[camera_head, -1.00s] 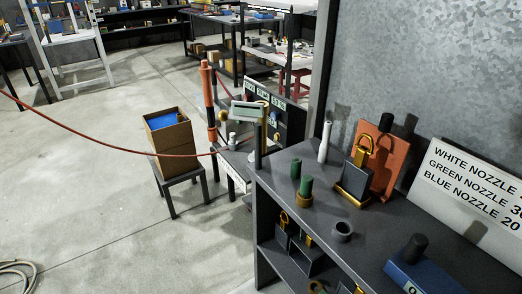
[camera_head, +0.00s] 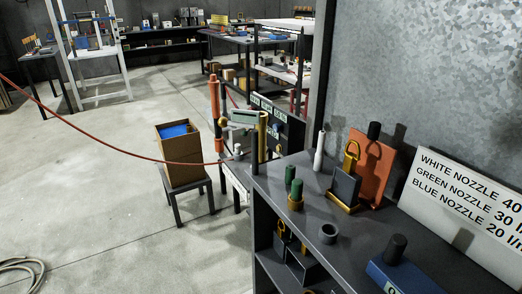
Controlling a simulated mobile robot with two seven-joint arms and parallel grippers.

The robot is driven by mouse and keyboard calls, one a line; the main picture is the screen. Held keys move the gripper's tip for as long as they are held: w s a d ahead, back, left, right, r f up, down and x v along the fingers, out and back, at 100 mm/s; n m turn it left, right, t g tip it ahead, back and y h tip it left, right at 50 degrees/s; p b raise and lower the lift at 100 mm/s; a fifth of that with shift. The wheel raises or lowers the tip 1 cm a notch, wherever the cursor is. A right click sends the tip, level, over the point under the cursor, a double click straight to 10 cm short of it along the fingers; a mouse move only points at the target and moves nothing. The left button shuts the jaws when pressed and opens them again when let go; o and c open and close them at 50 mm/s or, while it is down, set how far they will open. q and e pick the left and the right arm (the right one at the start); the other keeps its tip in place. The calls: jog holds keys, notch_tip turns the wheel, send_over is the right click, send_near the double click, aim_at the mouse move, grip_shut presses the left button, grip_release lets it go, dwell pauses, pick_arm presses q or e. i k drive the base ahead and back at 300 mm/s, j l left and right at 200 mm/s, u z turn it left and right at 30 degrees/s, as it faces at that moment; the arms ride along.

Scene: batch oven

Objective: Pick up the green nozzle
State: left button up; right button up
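Two upright green cylinders stand close together on the dark shelf top (camera_head: 375,237). The front green one (camera_head: 296,188) sits in a brass-coloured base, and the other green one (camera_head: 290,174) stands just behind it. I cannot tell from the picture which is the green nozzle or whether both are. A slim white piece (camera_head: 319,151) stands further back on the same top. A sign (camera_head: 462,205) on the right lists white, green and blue nozzles with numbers. Neither of my grippers is in view.
A grey ring (camera_head: 328,233), an orange plate (camera_head: 371,165) and a blue block (camera_head: 404,277) with a black knob share the shelf top. A red hose (camera_head: 95,140) crosses the left. Floor there is mostly open.

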aim_at(290, 169)
jog(key=i+j+z, duration=0.3)
jog(key=j, duration=0.35)
jog(key=i+j+z, duration=0.15)
jog(key=i+j, duration=0.15)
